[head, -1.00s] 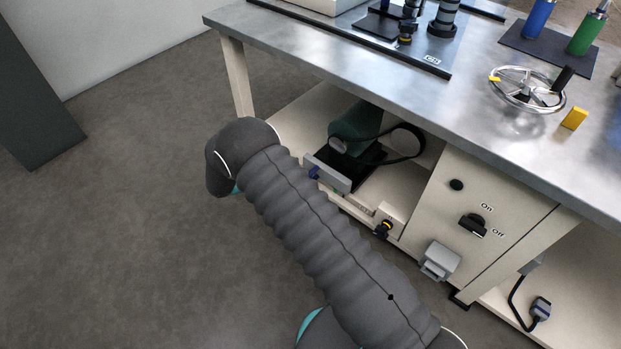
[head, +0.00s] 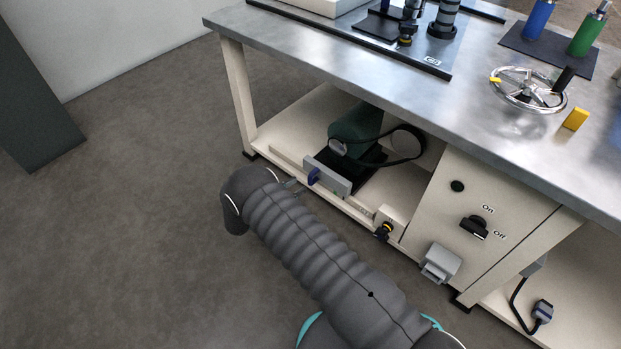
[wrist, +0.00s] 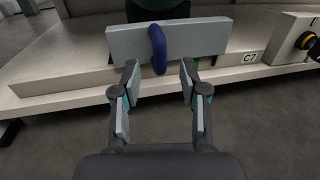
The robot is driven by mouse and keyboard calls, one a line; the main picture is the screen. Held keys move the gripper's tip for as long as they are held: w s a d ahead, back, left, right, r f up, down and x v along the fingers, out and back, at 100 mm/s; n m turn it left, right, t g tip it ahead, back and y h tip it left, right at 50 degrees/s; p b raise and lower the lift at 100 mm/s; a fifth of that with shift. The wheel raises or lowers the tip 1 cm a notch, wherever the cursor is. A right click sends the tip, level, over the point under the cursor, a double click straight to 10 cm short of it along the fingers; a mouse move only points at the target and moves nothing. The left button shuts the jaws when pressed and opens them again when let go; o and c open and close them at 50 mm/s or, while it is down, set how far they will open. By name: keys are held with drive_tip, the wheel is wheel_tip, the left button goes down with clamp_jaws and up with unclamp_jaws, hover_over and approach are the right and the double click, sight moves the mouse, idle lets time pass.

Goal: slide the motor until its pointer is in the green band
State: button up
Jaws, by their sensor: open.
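The dark green motor (head: 352,128) sits on a black sliding plate on the bench's lower shelf, with a black belt (head: 405,146) at its right. A grey plate (head: 328,176) stands at the front of the slide with a blue handle (head: 313,176) on it. The wrist view shows the grey plate (wrist: 205,38) and the blue handle (wrist: 158,49) close up. My gripper (wrist: 160,78) is open and empty, its fingertips on either side of and just short of the blue handle. A bit of green (wrist: 197,64) shows below the plate, partly hidden by the right finger. The pointer is not clear.
A yellow-and-black knob (head: 384,230) stands right of the slide on the shelf's front edge, near a C7 label (wrist: 250,57). An On/Off switch (head: 474,226) is on the cabinet panel. The steel bench top (head: 330,50) overhangs the shelf. The floor in front is clear.

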sight(310, 179)
drive_tip(key=x, duration=0.6)
drive_tip(key=shift+w+d, duration=0.15)
drive_tip(key=shift+d, duration=0.1)
